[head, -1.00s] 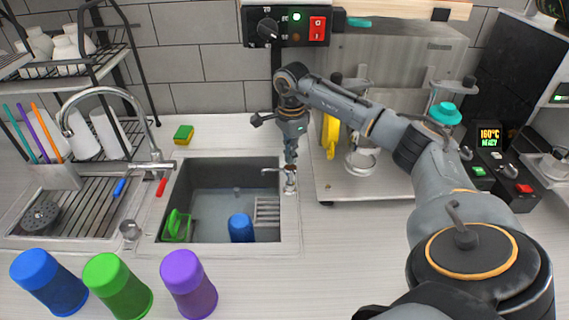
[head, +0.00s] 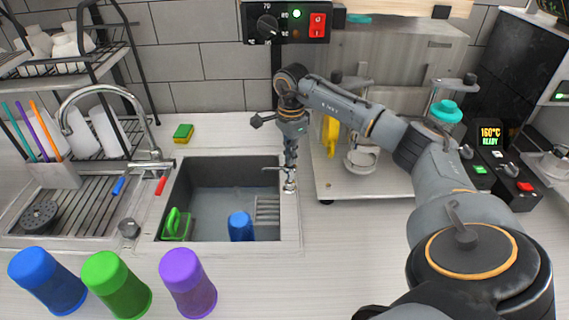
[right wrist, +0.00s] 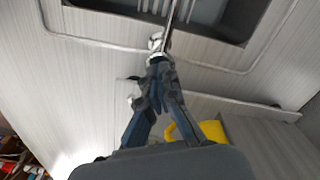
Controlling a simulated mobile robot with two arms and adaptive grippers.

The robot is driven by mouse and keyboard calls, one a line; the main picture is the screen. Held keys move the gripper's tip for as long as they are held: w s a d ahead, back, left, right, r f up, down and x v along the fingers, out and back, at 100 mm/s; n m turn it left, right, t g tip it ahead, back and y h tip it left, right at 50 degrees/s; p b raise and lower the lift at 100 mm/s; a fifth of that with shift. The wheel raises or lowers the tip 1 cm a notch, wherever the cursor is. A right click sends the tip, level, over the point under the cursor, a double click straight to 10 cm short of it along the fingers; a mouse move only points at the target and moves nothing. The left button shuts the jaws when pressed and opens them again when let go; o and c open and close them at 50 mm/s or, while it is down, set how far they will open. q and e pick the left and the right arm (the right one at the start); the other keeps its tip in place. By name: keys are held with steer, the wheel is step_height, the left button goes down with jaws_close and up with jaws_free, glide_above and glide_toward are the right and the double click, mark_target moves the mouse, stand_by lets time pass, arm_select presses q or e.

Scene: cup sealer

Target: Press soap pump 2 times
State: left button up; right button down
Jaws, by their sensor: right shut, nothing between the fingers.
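The soap pump (head: 289,186) is a small metal dispenser on the right rim of the sink, its spout pointing left over the basin. My right gripper (head: 290,165) points straight down at the pump head, fingers closed with nothing between them. The fingertips overlap the top of the pump in the head view, and I cannot tell for sure whether they touch it. In the right wrist view the closed gripper (right wrist: 158,62) reaches toward the shiny pump (right wrist: 156,41) by the sink edge. My left gripper is not in view.
The sink basin (head: 215,205) holds a blue cup (head: 240,227) and a green item (head: 176,225). The faucet (head: 150,130) stands left. The sealing machine (head: 372,185) is close on the right. Blue, green and purple cups (head: 188,283) stand in front.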

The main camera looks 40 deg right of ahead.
steer(key=shift+s+f+b, duration=0.1)
steer(key=shift+f+b, duration=0.8)
steer(key=shift+f, duration=0.55)
steer(key=shift+r+p, duration=1.3)
steer(key=shift+r, duration=0.55)
steer(key=shift+f, duration=0.2)
